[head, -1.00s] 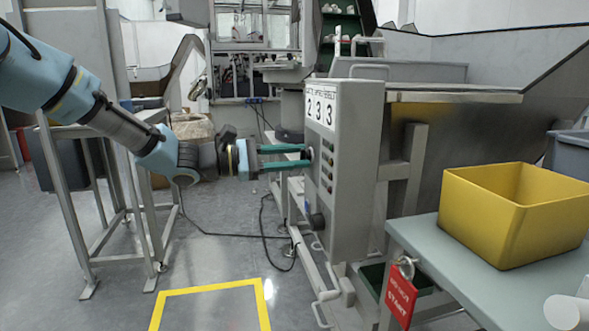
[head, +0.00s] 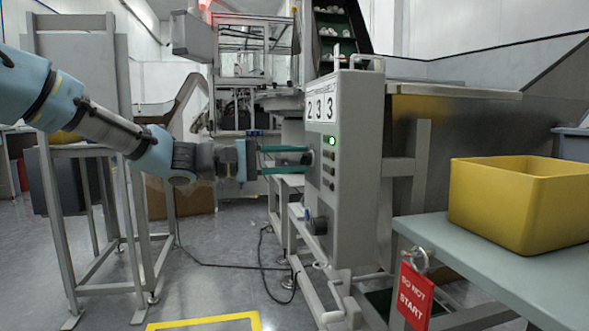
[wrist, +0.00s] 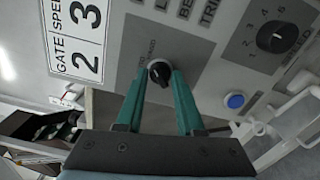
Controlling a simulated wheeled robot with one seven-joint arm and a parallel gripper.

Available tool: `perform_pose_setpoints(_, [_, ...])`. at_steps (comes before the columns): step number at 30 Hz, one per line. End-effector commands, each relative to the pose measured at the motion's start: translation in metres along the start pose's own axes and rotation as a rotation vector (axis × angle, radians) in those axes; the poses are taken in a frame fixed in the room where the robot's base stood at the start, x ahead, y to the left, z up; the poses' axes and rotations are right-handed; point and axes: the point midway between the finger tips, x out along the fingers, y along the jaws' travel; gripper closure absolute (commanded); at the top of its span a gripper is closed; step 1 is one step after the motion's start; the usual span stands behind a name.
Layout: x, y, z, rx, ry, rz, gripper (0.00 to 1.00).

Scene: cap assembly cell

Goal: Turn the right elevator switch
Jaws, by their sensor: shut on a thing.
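A grey control box (head: 350,215) stands right of centre in the head view, its panel facing left. My gripper (head: 307,157) reaches it from the left with two green fingers. In the wrist view my gripper (wrist: 161,80) is shut on a black rotary switch (wrist: 160,72) on the grey panel, one finger on each side of it. The switch's pointer angle is hard to read. In the head view the fingertips mostly hide the switch. A green lamp (head: 332,141) glows on the panel near the fingertips.
A second black dial (wrist: 277,38) and a blue button (wrist: 235,101) sit right of the switch in the wrist view. A yellow bin (head: 520,205) stands on a table (head: 480,265) at right. A red tag (head: 415,297) hangs at its edge. Open floor lies left of the box.

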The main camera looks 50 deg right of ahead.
Motion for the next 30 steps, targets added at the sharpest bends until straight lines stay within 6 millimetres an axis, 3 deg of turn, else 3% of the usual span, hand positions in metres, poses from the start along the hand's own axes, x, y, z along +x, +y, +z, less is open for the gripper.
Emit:
perform_pose_setpoints(16, [-0.0004,-0.0010,0.0003,0.024,-0.001,-0.002,1.00])
perform_pose_setpoints(17, [-0.0004,-0.0010,0.0003,0.024,-0.001,-0.002,0.61])
perform_pose_setpoints(24, [-0.0002,-0.0006,0.0002,0.023,-0.001,-0.001,0.34])
perform_pose_setpoints(30, [-0.0001,-0.0003,0.0001,0.023,-0.001,-0.001,0.33])
